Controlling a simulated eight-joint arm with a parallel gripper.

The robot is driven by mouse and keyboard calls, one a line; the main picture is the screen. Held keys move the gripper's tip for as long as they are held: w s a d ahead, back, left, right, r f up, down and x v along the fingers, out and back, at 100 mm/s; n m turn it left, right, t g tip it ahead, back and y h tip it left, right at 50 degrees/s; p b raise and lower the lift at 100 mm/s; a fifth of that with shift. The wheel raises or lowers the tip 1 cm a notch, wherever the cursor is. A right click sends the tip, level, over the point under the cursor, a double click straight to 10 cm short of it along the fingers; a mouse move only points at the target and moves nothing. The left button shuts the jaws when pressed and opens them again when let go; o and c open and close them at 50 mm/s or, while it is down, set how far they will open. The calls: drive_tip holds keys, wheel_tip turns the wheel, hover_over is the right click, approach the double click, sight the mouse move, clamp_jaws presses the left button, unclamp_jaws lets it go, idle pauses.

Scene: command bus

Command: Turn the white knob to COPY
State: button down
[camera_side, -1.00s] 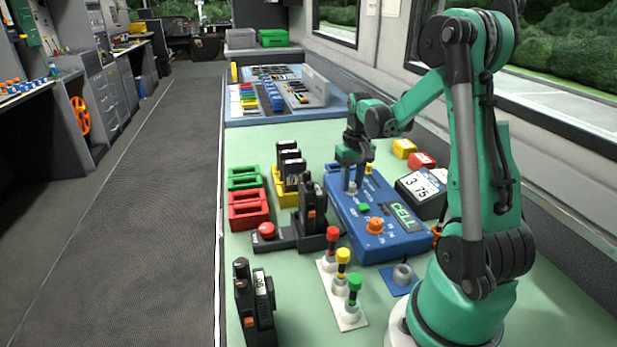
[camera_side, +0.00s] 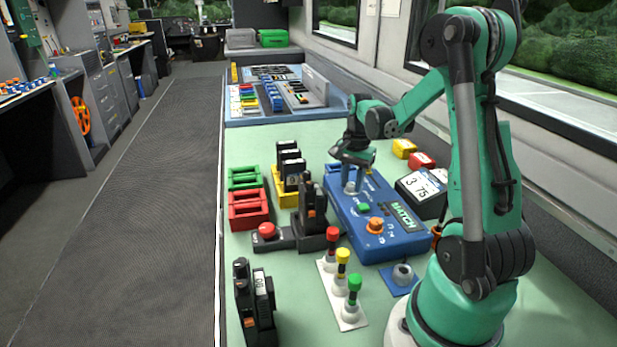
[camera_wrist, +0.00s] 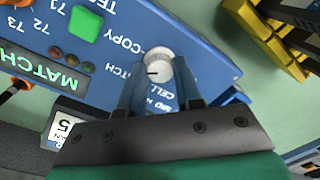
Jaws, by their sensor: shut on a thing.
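The white knob (camera_wrist: 159,62) is on the blue console (camera_side: 345,212), near its far end. In the wrist view its dark pointer mark points left, toward the MATCH label, with COPY printed above that and CELL below. The console's display (camera_wrist: 38,68) reads MATCH; it also shows in the side view (camera_side: 402,217). My gripper (camera_wrist: 158,84) points down at the knob with a finger on each side, shut on it. In the side view my gripper (camera_side: 353,182) hides most of the knob.
An orange knob (camera_side: 375,226) and a green button (camera_side: 363,207) are on the console. A black meter (camera_side: 423,190) stands right of it, and black radios in yellow chargers (camera_side: 287,190) left. Three coloured levers (camera_side: 342,285) stand in front.

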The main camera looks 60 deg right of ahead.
sight(352, 185)
drive_tip(key=m, duration=0.6)
drive_tip(key=shift+m, duration=0.3)
idle(0.4)
drive_tip(key=c, duration=0.6)
unclamp_jaws()
drive_tip(key=shift+r, duration=2.85)
